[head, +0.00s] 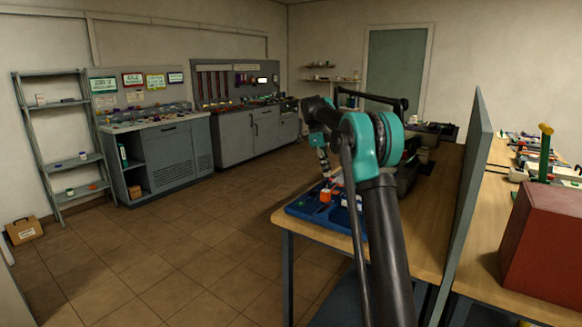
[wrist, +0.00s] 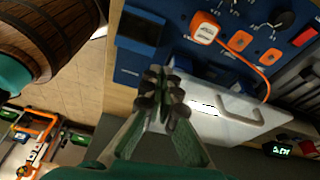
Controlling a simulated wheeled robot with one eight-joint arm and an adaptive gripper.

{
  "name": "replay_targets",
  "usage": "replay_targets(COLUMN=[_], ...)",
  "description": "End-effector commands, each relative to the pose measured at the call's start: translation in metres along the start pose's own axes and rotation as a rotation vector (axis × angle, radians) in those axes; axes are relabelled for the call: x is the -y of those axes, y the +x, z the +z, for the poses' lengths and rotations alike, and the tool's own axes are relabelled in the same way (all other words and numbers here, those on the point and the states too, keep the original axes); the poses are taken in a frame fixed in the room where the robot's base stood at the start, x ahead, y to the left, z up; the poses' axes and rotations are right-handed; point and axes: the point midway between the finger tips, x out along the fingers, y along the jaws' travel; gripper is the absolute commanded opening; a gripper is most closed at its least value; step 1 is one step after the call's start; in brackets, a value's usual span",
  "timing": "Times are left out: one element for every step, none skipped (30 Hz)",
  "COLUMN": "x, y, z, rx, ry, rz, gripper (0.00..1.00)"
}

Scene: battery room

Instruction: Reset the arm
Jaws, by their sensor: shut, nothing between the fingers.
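My arm stands bent over the near wooden table (head: 285,218), with its teal elbow high in the head view. My gripper (head: 325,170) hangs pointing down above the blue panel (head: 305,210) at the table's left end. In the wrist view my gripper (wrist: 165,85) has its dark fingertips together with nothing between them. Below them lie the blue panel (wrist: 175,25) and a pale lid or plate with a handle (wrist: 225,125). The gripper looks apart from both, but the exact gap cannot be told.
Orange-and-white parts (wrist: 205,28) and an orange cable sit on the panel. A grey divider (head: 470,185) stands right of my arm, with a red box (head: 545,240) beyond. A wooden barrel (wrist: 50,40) shows left in the wrist view.

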Motion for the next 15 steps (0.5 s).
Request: replay_targets(x=[-0.004, -0.005, -0.008, -0.010, -0.013, -0.016, -0.019, -0.021, -0.026, -0.030, -0.035, -0.042, -0.049, -0.055, -0.066], y=[0.002, 0.004, 0.005, 0.007, 0.009, 0.011, 0.014, 0.016, 0.020, 0.023, 0.027, 0.033, 0.037, 0.043, 0.051], z=[-0.003, -0.005, -0.007, -0.009, -0.011, -0.014, -0.016, -0.019, -0.023, -0.026, -0.030, -0.035, -0.039, -0.044, -0.050], rx=[0.007, 0.011, 0.018, 0.024, 0.029, 0.036, 0.041, 0.047, 0.055, 0.061, 0.068, 0.079, 0.087, 0.095, 0.104], ry=[-0.028, -0.047, -0.075, -0.096, -0.120, -0.152, -0.178, -0.206, -0.246, -0.280, -0.317, -0.372, -0.418, -0.467, -0.536], rz=[-0.004, -0.006, -0.011, -0.015, -0.018, -0.024, -0.029, -0.035, -0.042, -0.049, -0.058, -0.070, -0.081, -0.095, -0.113], gripper=[0.00, 0.00, 0.00, 0.00, 0.00, 0.00, 0.00, 0.00, 0.00, 0.00, 0.00, 0.00, 0.00, 0.00, 0.00])
